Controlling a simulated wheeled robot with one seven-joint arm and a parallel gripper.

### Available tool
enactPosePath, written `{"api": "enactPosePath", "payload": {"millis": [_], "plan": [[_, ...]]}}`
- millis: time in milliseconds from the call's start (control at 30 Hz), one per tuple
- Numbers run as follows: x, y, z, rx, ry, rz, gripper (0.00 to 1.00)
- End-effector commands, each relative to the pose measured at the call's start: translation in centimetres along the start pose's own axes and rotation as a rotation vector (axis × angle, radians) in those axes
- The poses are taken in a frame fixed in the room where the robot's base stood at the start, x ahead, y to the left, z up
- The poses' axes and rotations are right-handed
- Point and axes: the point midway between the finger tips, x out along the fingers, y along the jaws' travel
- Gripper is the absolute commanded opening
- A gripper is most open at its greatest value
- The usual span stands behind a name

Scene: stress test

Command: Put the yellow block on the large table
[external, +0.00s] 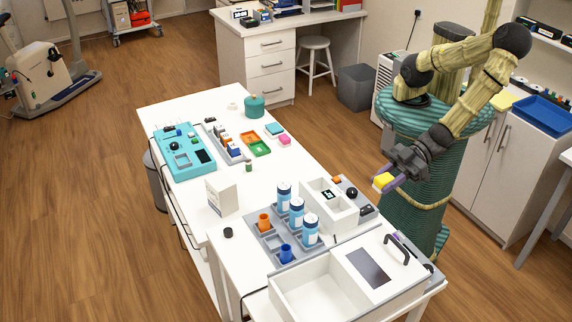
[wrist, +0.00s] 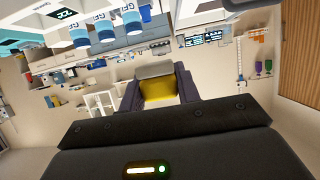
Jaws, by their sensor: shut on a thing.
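The yellow block (external: 383,181) is between the fingers of my gripper (external: 386,184), held in the air just past the right edge of the table. In the wrist view the yellow block (wrist: 158,92) sits between the two dark fingers of my gripper (wrist: 159,88), which are shut on it. The large white table (external: 190,100) runs from the upper left to the lower right of the external view. Its lower surface edge under the block is not clear in the wrist view.
The near part of the table holds a grey rack (external: 271,240) with blue-and-white bottles, a white box (external: 345,217) and a lidded white bin (external: 312,290).

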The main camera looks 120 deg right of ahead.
Motion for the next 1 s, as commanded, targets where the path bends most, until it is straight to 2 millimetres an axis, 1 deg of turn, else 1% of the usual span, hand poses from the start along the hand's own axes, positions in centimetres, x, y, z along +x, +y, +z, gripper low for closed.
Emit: {"api": "enactPosePath", "payload": {"millis": [333,467,567,667,700,767,800,867,900,1000], "plan": [[0.1,0.2,0.0,0.001,0.0,0.006,0.07],[1.1,1.7,0.3,0.015,-0.006,0.056,0.07],[2.7,4.3,0.7,0.039,-0.015,0.139,0.07],[4.6,8.1,1.3,0.079,-0.024,0.257,0.07],[5.3,9.9,1.5,0.099,-0.026,0.311,0.07],[6.2,12.6,2.0,0.13,-0.03,0.392,0.07],[6.8,14.5,2.2,0.153,-0.03,0.445,0.07],[7.4,17.2,2.7,0.188,-0.029,0.526,0.07],[7.8,19.1,3.0,0.211,-0.026,0.579,0.07],[8.3,23.3,3.7,0.269,-0.017,0.699,0.07]]}}
